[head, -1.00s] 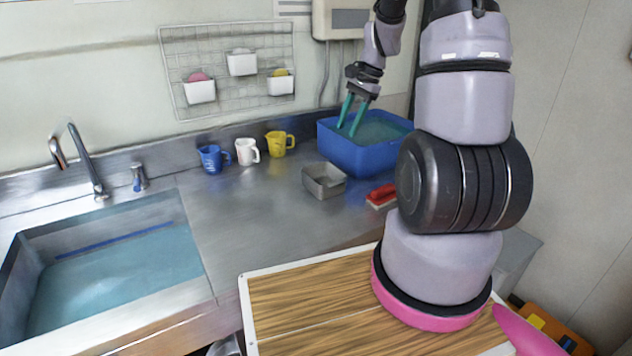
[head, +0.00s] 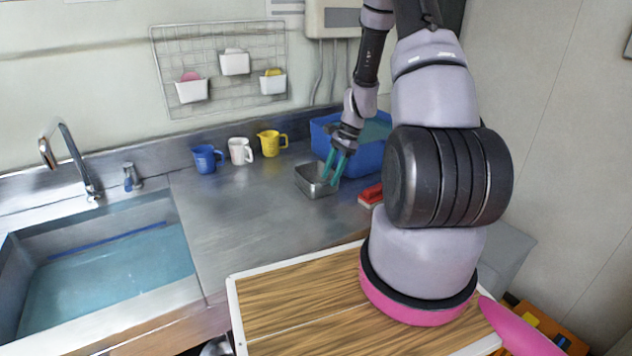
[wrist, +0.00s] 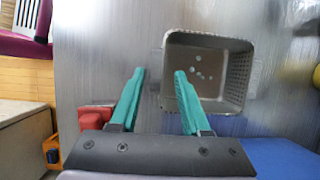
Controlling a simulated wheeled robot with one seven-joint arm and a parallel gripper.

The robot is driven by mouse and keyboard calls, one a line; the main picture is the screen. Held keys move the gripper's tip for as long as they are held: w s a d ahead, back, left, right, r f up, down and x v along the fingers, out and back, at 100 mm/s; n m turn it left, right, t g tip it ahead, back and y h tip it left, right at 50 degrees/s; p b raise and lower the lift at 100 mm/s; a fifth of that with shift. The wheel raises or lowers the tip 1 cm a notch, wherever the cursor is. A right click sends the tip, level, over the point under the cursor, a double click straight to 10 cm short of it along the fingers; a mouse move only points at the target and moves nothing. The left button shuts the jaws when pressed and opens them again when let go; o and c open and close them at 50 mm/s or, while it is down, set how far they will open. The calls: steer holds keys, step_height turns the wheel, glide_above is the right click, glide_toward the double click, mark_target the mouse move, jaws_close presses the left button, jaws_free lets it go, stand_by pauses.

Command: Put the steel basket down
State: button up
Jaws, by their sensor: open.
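The steel basket (head: 313,183) is a small grey rectangular container standing upright on the metal counter, in front of the blue tub. In the wrist view the basket (wrist: 208,103) is seen from above, with several light spots on its floor. My gripper (head: 338,168) is over the basket's right side. Its teal fingers are open and apart. In the wrist view my gripper (wrist: 158,75) has one finger overlapping the basket's left wall and the other outside it over the counter. I cannot tell whether the fingers touch the wall.
The blue tub (head: 365,158) with liquid stands behind the basket. A red-handled brush (head: 370,194) lies to its right. Blue (head: 206,159), white (head: 240,151) and yellow (head: 271,143) mugs stand at the back left. The counter (head: 240,215) left of the basket is clear, up to the water-filled sink (head: 115,270).

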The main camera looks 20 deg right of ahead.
mark_target(327, 183)
steer(key=x, duration=0.3)
steer(key=shift+f, duration=0.2)
steer(key=shift+c, duration=0.4)
jaws_close()
stand_by(0.9)
